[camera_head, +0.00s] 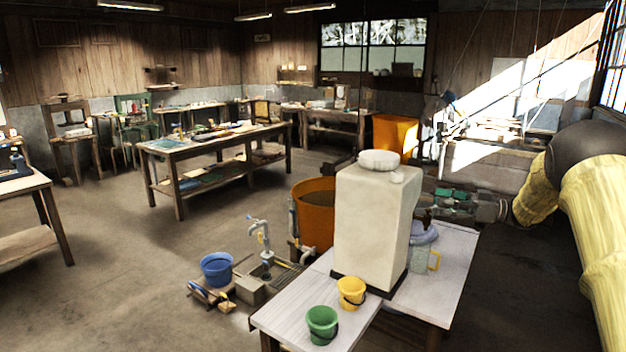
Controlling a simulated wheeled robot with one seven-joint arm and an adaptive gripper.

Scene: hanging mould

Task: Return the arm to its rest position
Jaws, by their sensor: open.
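My arm (585,205), in a yellow sleeve with a dark joint, comes in from the right edge and bends toward the middle. My gripper (436,203), grey with green parts, is at its end and points left. It is open, and I see nothing held in it. It appears just right of the white tank (372,225), above the back part of the light table. Its fingertips are small and partly lost against the dark background, and I cannot tell how far they are from the tank.
The light table (285,322) bears the tank, a green bucket (322,325), a yellow bucket (351,293) and a pale jug (424,258). An orange barrel (313,213) and a blue bucket (216,269) stand left of it. The floor at right, below my arm, looks clear.

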